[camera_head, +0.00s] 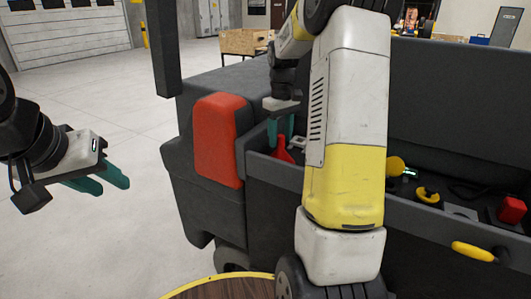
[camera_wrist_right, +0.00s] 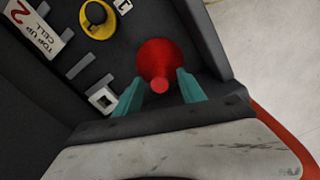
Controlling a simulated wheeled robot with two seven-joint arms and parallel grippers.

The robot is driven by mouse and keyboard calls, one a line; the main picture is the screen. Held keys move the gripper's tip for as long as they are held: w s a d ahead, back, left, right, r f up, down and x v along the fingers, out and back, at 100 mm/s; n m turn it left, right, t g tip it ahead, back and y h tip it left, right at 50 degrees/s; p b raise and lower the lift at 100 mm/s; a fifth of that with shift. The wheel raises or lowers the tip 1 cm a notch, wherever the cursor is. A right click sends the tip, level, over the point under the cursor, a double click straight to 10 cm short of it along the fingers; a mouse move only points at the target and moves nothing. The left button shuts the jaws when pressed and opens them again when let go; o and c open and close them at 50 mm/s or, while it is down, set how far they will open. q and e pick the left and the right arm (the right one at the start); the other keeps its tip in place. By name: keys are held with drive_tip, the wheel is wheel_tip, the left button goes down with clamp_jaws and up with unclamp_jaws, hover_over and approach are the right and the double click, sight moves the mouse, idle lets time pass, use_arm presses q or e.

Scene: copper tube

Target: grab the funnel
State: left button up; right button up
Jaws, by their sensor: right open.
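The red funnel (camera_head: 283,155) stands at the left end of the dark tray in the head view, partly hidden. In the right wrist view the funnel (camera_wrist_right: 158,58) shows its wide cone, with its narrow spout pointing toward the camera. My right gripper (camera_head: 280,131) is over the funnel. Its teal fingers (camera_wrist_right: 160,94) are open, one on each side of the spout, with gaps showing on both sides. My left gripper (camera_head: 112,184) is open and empty, out over the floor at the far left, away from the funnel.
The dark tray wall (camera_head: 272,178) stands close to the funnel. A yellow part (camera_wrist_right: 97,17) and a pale square socket (camera_wrist_right: 103,99) are near it. A red pad (camera_head: 218,140) is left of the tray. A red block (camera_head: 511,210) lies far right.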

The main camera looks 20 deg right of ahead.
drive_tip(key=shift+c, duration=0.5)
clamp_jaws()
idle(1.0)
